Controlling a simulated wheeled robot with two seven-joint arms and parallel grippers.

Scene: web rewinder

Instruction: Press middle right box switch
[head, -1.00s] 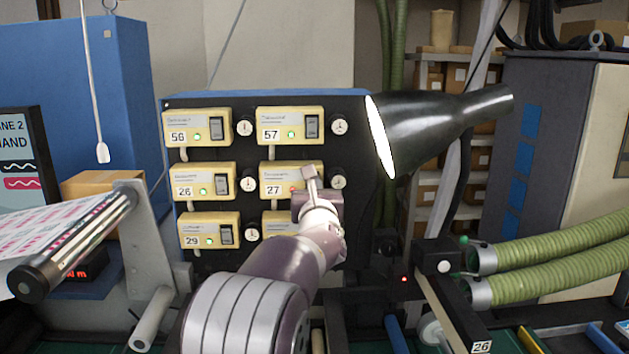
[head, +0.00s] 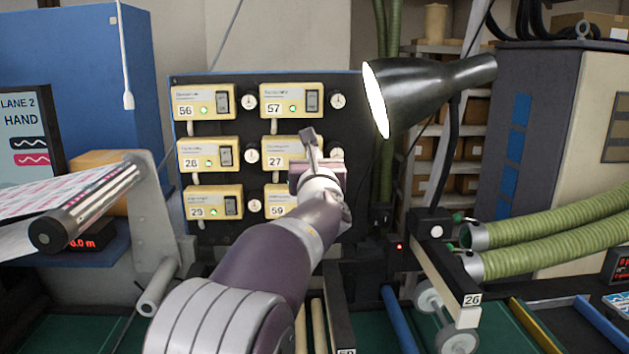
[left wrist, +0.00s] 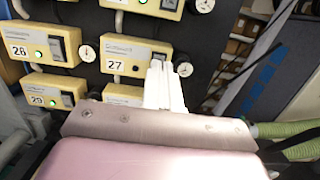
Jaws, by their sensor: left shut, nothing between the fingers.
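The middle right box (head: 277,147) is a yellow box labelled 27 on a dark panel (head: 236,238). It also shows in the left wrist view (left wrist: 118,48), with a small dark-looking lamp beside its label. My left gripper (head: 308,137) is shut and empty, with its fingertips in front of the right part of this box. In the left wrist view, the pale fingers (left wrist: 158,68) cover the place of its switch. I cannot tell whether they touch it. My right gripper is not in view.
Similar boxes 57 (head: 290,96), 28 (head: 206,152) and 59 (head: 277,207) surround it, with small round gauges beside the boxes. A black lamp (head: 425,88) juts out at the upper right. A printed web roller (head: 90,205) stands left, and green hoses (head: 545,240) run right.

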